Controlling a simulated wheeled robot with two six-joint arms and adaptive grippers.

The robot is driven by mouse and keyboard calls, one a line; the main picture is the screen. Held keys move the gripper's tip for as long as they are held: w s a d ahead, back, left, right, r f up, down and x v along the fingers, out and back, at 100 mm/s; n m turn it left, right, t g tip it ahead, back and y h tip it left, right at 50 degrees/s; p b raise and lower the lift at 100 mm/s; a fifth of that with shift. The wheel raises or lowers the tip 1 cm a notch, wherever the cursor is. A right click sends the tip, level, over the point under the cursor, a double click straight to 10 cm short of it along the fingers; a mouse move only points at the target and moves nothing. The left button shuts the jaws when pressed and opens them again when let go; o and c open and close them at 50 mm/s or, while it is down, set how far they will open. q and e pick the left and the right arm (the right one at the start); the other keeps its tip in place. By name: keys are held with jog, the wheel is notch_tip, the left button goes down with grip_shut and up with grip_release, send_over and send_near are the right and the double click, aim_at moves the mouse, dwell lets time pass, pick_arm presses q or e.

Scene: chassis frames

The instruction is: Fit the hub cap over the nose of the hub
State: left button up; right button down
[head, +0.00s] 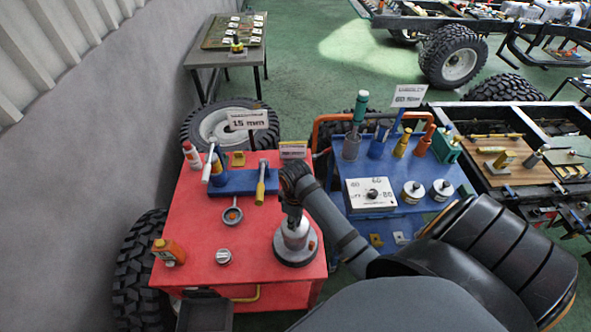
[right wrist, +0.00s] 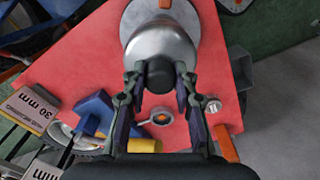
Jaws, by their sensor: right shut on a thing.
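The hub (head: 296,252) is a grey round flange at the front right of the red cart top. It also shows at the top of the right wrist view (right wrist: 190,18). The hub cap (head: 296,231) is a silver dome with a dark knob, seen large in the right wrist view (right wrist: 160,48). My right gripper (head: 291,203) comes down from above and is shut on the cap's knob, with its fingers either side of it in the right wrist view (right wrist: 159,78). The cap stands over the hub and hides its nose. I cannot tell whether it is fully seated. My left gripper is not in view.
The red cart (head: 195,225) holds a blue tool block (head: 235,182), a round ring tool (head: 232,216), a small jar (head: 223,257) and an orange bottle (head: 168,252). A blue cart (head: 400,222) with a white control box (head: 371,193) stands to the right.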

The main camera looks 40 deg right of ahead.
jog(key=shift+r+p, duration=0.1)
jog(key=shift+p, duration=0.25)
jog(key=shift+f+b, duration=0.6)
jog(key=shift+f, duration=1.5)
jog(key=c, duration=1)
grip_release()
jog(key=shift+r, duration=0.1)
notch_tip(320, 180, up, 7)
jog(key=shift+r, duration=0.15)
